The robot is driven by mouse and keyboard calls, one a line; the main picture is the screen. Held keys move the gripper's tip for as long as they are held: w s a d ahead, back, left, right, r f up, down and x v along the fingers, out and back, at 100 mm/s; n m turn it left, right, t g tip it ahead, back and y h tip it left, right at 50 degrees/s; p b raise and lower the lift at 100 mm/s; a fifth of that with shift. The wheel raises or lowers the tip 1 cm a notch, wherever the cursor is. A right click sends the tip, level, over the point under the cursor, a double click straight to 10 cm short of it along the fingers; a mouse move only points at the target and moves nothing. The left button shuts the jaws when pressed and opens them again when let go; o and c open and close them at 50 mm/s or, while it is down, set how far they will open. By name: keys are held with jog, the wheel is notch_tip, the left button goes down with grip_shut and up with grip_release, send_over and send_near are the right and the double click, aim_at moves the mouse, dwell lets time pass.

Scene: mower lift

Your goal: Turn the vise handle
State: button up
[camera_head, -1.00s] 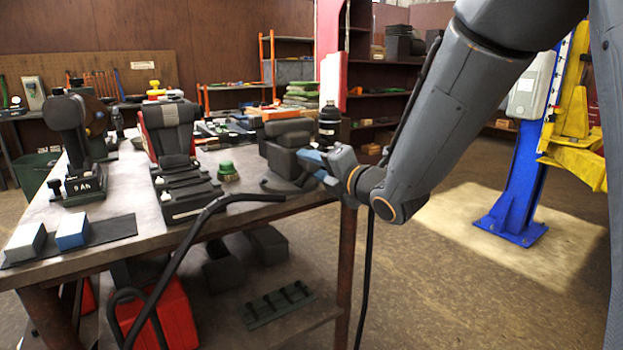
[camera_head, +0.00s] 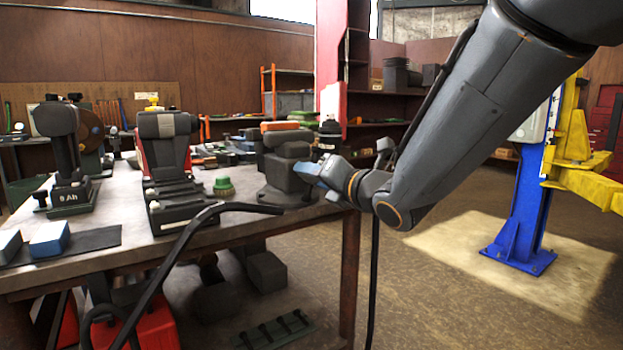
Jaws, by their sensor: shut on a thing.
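The dark grey vise (camera_head: 283,170) stands on the near right corner of the workbench (camera_head: 200,243). My gripper (camera_head: 309,172), with blue fingers, comes in from the right and is at the vise's right side, low near its front. It is shut on the vise handle, though the fingers and wrist hide most of the handle. I cannot make out the handle's angle.
A green-capped item (camera_head: 223,186) and a red-and-black device (camera_head: 164,145) stand left of the vise. A black hose (camera_head: 180,245) arcs in front of the bench. A blue-and-yellow lift post (camera_head: 525,210) stands right, with open floor between.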

jog(key=shift+f, duration=0.15)
jog(key=o, duration=1.1)
jog(key=shift+c, duration=0.2)
jog(key=v, duration=0.7)
jog(key=shift+s+d, duration=0.3)
